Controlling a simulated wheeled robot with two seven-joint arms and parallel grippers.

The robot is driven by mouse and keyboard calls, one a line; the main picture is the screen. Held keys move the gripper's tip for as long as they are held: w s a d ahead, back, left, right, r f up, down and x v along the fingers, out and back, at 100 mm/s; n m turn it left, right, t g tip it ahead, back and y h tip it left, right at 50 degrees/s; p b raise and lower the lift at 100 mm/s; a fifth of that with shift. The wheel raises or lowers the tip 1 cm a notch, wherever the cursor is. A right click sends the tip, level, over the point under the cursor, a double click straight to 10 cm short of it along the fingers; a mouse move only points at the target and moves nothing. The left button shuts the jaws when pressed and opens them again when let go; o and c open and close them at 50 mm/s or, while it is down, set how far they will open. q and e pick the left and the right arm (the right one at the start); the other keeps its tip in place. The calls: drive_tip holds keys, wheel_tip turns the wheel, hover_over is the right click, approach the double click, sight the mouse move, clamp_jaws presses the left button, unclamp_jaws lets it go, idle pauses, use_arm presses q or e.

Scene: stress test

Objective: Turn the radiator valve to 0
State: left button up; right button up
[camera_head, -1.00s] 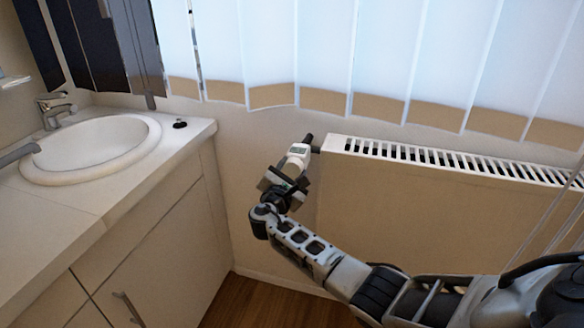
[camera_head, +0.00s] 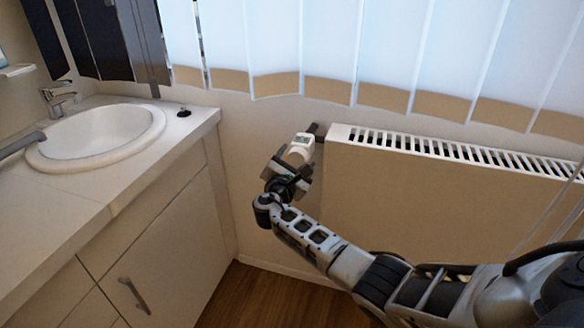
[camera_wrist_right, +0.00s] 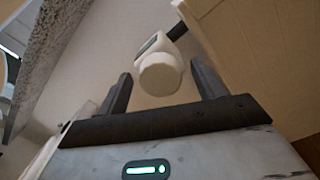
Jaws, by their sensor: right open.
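The radiator valve (camera_head: 302,146) is a white knob with a small dark display, fixed at the left end of the radiator (camera_head: 420,190). In the right wrist view the valve's rounded white end (camera_wrist_right: 160,75) faces me, between and just ahead of the two fingers. My right gripper (camera_head: 287,166) is open and directly in front of the valve. In the right wrist view its dark fingers (camera_wrist_right: 162,88) stand apart on either side of the knob, with gaps showing. The reading on the display is too small to tell.
A counter (camera_head: 190,134) with a round sink (camera_head: 95,152) and a tap (camera_head: 58,98) stands at the left, above a cabinet (camera_head: 165,235). Blinds (camera_head: 390,50) hang above the radiator. Wooden floor (camera_head: 265,300) shows below.

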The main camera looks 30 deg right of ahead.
drive_tip(key=v, duration=1.6)
drive_tip(key=shift+p, duration=0.4)
drive_tip(key=shift+d, duration=0.1)
drive_tip(key=s+a+f+m+g+y, duration=0.1)
drive_tip(key=s+a+f+m+y, duration=0.15)
drive_tip(key=s+f+y, duration=0.35)
drive_tip(key=s+a+f+m+g+y, duration=0.1)
drive_tip(key=s+a+f+m+y, duration=0.2)
drive_tip(key=f, duration=0.5)
drive_tip(key=s+a+r+m+y, duration=0.1)
drive_tip(key=s+a+m+y, duration=0.2)
drive_tip(key=s+m, duration=0.3)
drive_tip(key=s+a+r+m+t+y, duration=0.1)
drive_tip(key=s+a+r+m+y, duration=0.1)
drive_tip(key=s+m+y, duration=0.3)
drive_tip(key=shift+s+a+m, duration=0.65)
drive_tip(key=shift+s+m, duration=0.1)
drive_tip(key=shift+s, duration=0.3)
